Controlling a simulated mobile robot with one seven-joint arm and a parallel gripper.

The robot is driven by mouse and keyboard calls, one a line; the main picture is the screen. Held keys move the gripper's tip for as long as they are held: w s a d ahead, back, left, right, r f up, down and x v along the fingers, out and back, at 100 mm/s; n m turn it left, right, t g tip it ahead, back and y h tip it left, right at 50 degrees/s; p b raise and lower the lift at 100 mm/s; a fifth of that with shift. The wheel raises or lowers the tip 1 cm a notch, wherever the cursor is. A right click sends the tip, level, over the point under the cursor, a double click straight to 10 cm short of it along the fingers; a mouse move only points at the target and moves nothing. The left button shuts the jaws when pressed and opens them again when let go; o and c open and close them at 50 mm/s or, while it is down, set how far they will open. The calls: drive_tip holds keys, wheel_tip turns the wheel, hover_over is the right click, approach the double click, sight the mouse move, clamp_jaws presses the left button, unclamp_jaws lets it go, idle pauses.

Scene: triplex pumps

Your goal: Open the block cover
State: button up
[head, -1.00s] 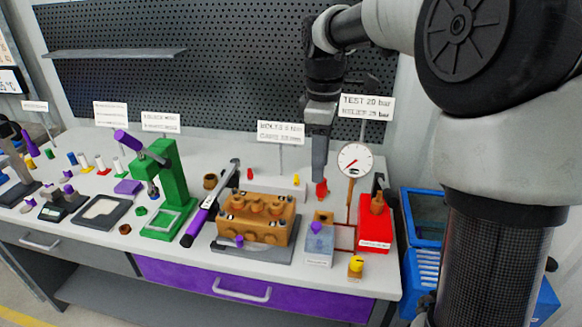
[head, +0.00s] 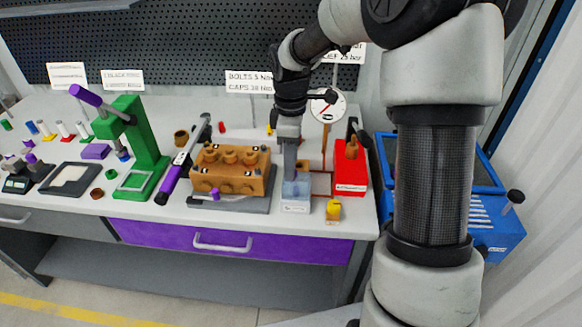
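My gripper (head: 290,172) points straight down over a small grey-blue block (head: 296,190) with a pale label on its front. The fingers cover the spot where the block's purple knob showed before, and I cannot tell whether they touch or hold it. A brass pump block (head: 230,180) with several round caps on top sits to the left on a dark grey base plate (head: 257,202). I cannot tell which of the two the word block cover names.
A red box (head: 350,178) and a pressure gauge (head: 326,108) stand right of my gripper. Blue crates (head: 490,205) are at right.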

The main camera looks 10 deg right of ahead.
drive_tip(key=shift+f, duration=0.9)
drive_tip(key=shift+c, duration=0.5)
clamp_jaws()
drive_tip(key=shift+d+r, duration=0.1)
